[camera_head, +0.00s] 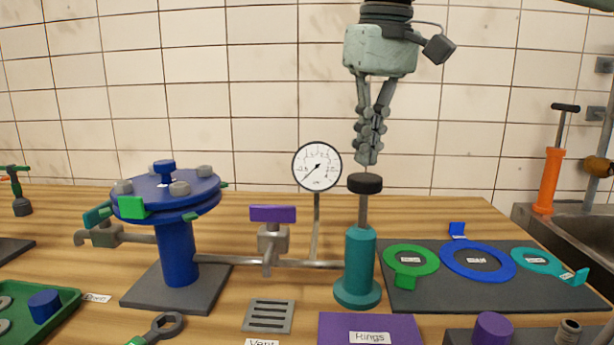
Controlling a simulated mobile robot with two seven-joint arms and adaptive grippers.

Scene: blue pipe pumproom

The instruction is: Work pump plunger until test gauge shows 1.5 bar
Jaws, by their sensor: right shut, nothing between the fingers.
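The pump is a teal cylinder (360,268) standing upright on the bench, with a grey rod and a black plunger knob (364,183) on top; part of the rod shows, so the plunger is raised. The round white test gauge (317,166) stands on a thin post left of the knob; its black needle slants, and the scale is too small to read surely. My right gripper (368,160) points down just above the knob, fingers shut and empty, with a small gap seeming to remain. My left gripper is not in view.
A pipe with a purple-handled valve (273,214) runs left to a blue flanged fitting (178,245). Right are a dark mat (420,300) with flat rings, an orange hand pump (549,180) and a sink (585,212). A purple Rings board (333,330) lies in front.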

